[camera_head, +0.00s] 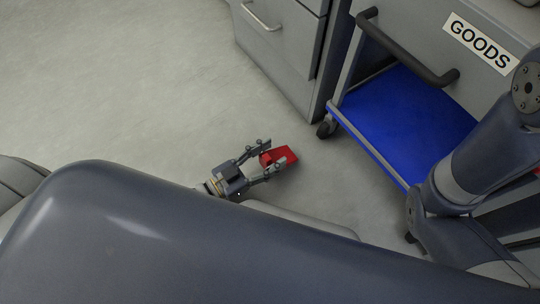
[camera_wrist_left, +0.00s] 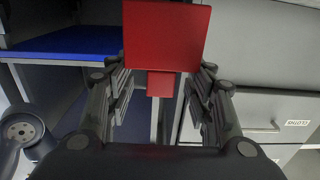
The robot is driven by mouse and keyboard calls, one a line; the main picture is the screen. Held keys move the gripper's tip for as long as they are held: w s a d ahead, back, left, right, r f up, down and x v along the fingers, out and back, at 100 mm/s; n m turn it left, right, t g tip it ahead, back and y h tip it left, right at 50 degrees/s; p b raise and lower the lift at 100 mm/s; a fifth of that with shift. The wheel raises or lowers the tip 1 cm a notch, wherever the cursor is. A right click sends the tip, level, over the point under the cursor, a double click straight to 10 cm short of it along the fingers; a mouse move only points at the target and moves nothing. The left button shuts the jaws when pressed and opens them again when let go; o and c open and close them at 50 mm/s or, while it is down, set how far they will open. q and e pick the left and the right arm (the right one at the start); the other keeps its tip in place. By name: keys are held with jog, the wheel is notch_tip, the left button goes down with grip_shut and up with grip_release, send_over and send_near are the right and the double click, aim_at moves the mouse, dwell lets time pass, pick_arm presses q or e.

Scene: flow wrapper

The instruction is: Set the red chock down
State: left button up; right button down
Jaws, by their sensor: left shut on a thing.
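The red chock (camera_head: 280,156) is held at the fingertips of my left gripper (camera_head: 265,160), low in the middle of the head view. In the left wrist view the chock (camera_wrist_left: 166,36) fills the top middle, with a smaller red part below the larger block. The fingers of my left gripper (camera_wrist_left: 158,85) stand on both sides of it and are shut on it. In the head view it shows over the grey floor (camera_head: 160,90); I cannot tell its height above it. My right gripper is not in view; an arm of mine shows at the right.
A cart (camera_head: 368,143) with a blue shelf and a black handle, labelled GOODS, stands at the right. Its caster (camera_head: 326,129) is close beyond the chock. A grey drawer cabinet (camera_head: 275,45) stands at the top. The floor to the left is clear.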

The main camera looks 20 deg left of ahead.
pick_arm(q)
jog(key=shift+f, duration=0.1)
jog(key=shift+f, duration=0.5)
jog(key=shift+a, duration=0.1)
jog(key=o, duration=1.3)
jog(key=shift+f, duration=0.2)
jog(key=shift+r, duration=0.15)
